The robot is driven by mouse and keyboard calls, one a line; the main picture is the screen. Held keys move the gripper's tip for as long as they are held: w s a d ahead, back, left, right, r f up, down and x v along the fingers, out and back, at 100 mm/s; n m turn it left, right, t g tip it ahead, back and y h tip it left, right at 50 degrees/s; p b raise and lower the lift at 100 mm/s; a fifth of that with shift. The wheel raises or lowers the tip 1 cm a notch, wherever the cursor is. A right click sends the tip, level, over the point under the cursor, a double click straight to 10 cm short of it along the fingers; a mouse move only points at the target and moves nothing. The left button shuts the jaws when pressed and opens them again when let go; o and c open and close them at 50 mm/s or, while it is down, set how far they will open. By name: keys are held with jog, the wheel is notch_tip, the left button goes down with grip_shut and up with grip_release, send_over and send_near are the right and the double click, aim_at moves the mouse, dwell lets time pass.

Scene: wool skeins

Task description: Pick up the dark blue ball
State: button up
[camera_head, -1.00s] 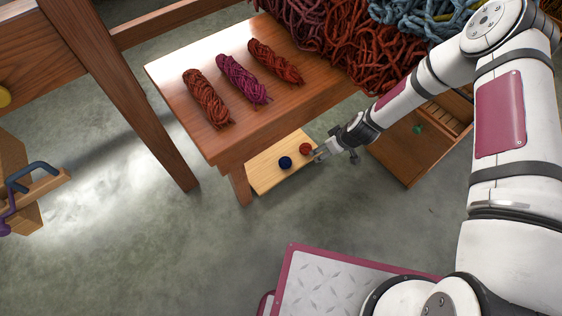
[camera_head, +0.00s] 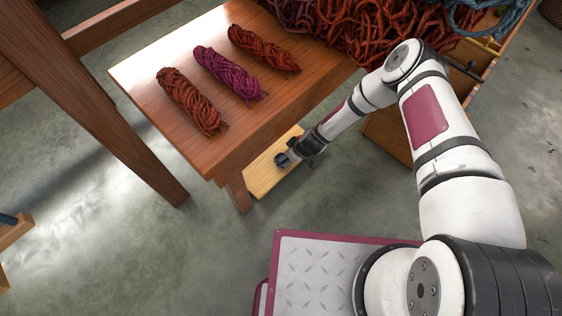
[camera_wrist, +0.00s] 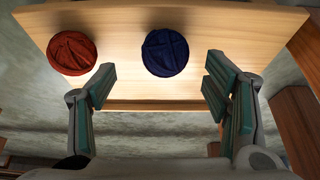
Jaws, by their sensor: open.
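The dark blue ball (camera_wrist: 165,52) rests on a pale wooden board (camera_wrist: 232,35) in the wrist view. It lies ahead of my gripper (camera_wrist: 159,88), between the lines of the two open fingers and apart from them. A red ball (camera_wrist: 72,53) sits on the same board to its left, ahead of the left finger. In the head view my gripper (camera_head: 283,160) is over the pale board (camera_head: 262,178) and hides both balls.
A wooden table (camera_head: 150,75) stands beside and above the board, with brown (camera_head: 190,98), purple (camera_head: 228,72) and red (camera_head: 264,48) skeins. A large heap of red wool (camera_head: 335,30) lies behind. Concrete floor (camera_head: 130,240) is open at the front left.

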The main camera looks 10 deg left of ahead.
jog(key=shift+s+b+x, duration=0.15)
jog(key=shift+b+x, duration=0.8)
jog(key=shift+x, duration=0.65)
jog(key=shift+s+b+x, duration=0.1)
jog(key=shift+b+x, duration=0.8)
jog(key=shift+x, duration=0.65)
jog(key=shift+a, duration=0.2)
jog(key=c, duration=1.2)
